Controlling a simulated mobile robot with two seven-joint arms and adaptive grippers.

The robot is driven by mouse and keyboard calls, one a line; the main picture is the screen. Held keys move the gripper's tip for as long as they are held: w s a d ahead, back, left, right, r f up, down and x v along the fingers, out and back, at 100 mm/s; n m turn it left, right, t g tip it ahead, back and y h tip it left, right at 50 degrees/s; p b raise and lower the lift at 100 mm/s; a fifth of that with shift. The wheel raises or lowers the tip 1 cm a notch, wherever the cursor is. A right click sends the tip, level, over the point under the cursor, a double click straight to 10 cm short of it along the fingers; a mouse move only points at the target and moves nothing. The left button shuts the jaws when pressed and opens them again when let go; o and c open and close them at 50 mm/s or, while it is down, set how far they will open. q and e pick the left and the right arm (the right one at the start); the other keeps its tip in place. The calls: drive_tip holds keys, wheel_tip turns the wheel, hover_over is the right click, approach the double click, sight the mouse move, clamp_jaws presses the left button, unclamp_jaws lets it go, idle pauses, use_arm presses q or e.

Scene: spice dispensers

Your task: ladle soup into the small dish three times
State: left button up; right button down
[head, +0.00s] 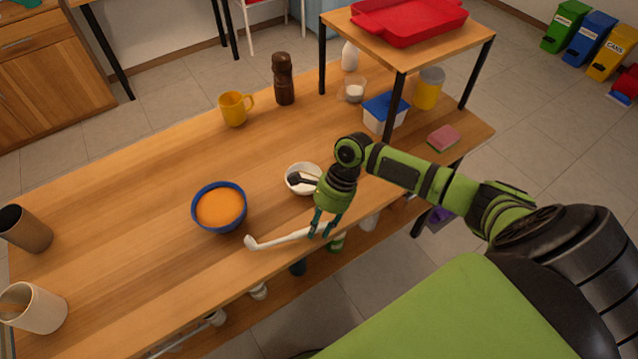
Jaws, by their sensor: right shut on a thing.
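A blue bowl of orange soup (219,208) stands on the wooden table, left of my right gripper. A small white dish (303,191) stands to its right, partly covered by a dark part in front of it, so its inside is mostly hidden. My right gripper (322,230) points down near the table's front edge and is shut on the handle of a white ladle (280,238). The ladle's head lies to the left, below the soup bowl in the picture and outside it. I cannot tell whether the ladle touches the table. My left gripper is not in view.
A yellow mug (235,108), a brown pepper mill (283,80) and a glass bowl (353,89) stand at the back. A raised shelf (440,45) with a red tray stands at the right. The table left of the soup is clear.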

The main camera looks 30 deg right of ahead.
drive_tip(key=c, duration=0.9)
unclamp_jaws()
drive_tip(key=shift+r, duration=0.15)
drive_tip(key=v, duration=1.2)
drive_tip(key=shift+d, duration=0.1)
